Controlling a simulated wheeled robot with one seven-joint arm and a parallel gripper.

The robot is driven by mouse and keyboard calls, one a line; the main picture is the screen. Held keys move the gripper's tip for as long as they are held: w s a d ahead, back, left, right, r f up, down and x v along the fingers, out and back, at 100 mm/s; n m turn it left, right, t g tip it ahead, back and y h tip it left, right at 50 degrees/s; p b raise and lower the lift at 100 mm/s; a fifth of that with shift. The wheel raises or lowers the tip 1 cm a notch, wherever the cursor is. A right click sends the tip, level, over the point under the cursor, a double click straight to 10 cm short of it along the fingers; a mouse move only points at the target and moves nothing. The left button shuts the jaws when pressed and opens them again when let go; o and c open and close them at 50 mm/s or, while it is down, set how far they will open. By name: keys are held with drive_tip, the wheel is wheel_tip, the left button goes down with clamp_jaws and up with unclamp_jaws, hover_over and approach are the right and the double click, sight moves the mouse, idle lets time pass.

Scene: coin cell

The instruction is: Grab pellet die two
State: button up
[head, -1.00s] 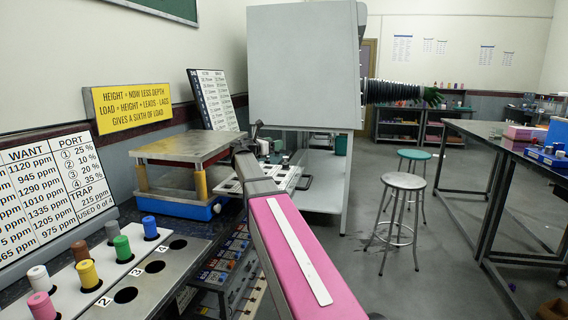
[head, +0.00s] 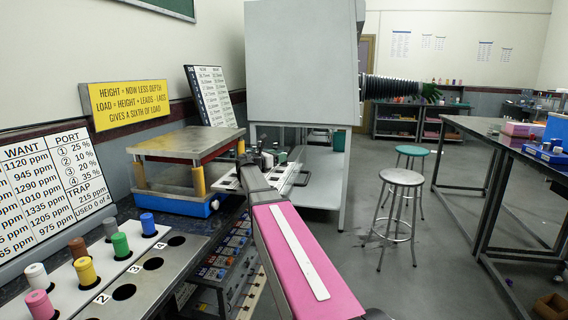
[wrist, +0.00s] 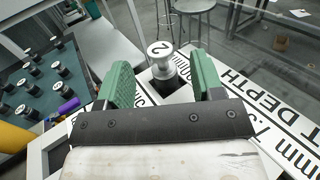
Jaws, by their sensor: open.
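Pellet die two (wrist: 162,62) shows in the wrist view as a silvery metal cylinder with a black "2" on its round top. My gripper (wrist: 163,78) is open, with one green finger on each side of the die. I cannot tell whether either finger touches it. In the head view my arm reaches toward the white plate (head: 284,178) beside the press, and the die cannot be picked out there.
A dark green tray (wrist: 30,95) with several metal dies and a purple piece lies left in the wrist view. The press (head: 185,145) stands left of my arm, the big grey cabinet (head: 300,70) behind it. Colored plugs, including a green one (head: 121,245), fill a rack at front left.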

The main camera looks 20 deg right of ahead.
drive_tip(key=x, duration=0.4)
drive_tip(key=shift+d, duration=0.15)
drive_tip(key=c, duration=1.1)
drive_tip(key=shift+r, duration=0.1)
